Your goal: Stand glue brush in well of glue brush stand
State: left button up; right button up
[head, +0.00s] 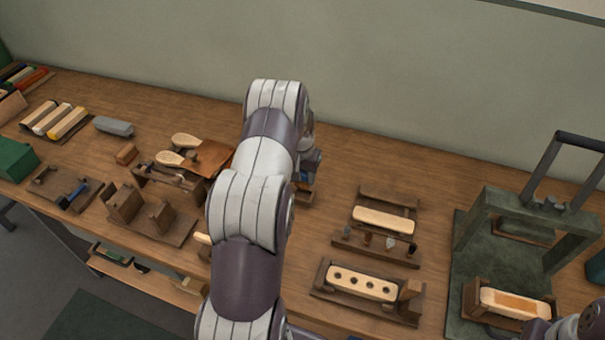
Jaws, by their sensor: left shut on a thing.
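My left gripper (308,178) is past the middle of the bench, largely hidden behind my own left arm. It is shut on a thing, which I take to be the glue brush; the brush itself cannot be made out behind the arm. A small brown wooden block (304,197), which looks like the glue brush stand, shows just below the gripper at the arm's right edge. Its well is hidden, and I cannot tell whether the brush is in it or above it. My right gripper is not in view; only part of my right arm shows at the lower right corner.
Right of the arm, a pale brush block (385,219) lies above a rack of small tufts (374,246) and a drilled block in a holder (362,283). A green press frame (480,215) stands at right. Wooden holders (143,215) and paddles crowd the left.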

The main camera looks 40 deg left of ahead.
aim_at(303, 188)
pick_arm(q)
jog(key=shift+f, duration=0.15)
dwell(0.5)
jog(key=shift+f+b, duration=1.7)
jog(key=shift+f, duration=0.75)
jog(key=shift+f, duration=0.25)
jog(key=o, duration=1.5)
jog(key=shift+r+p, duration=2.35)
jog(key=shift+r, duration=1.2)
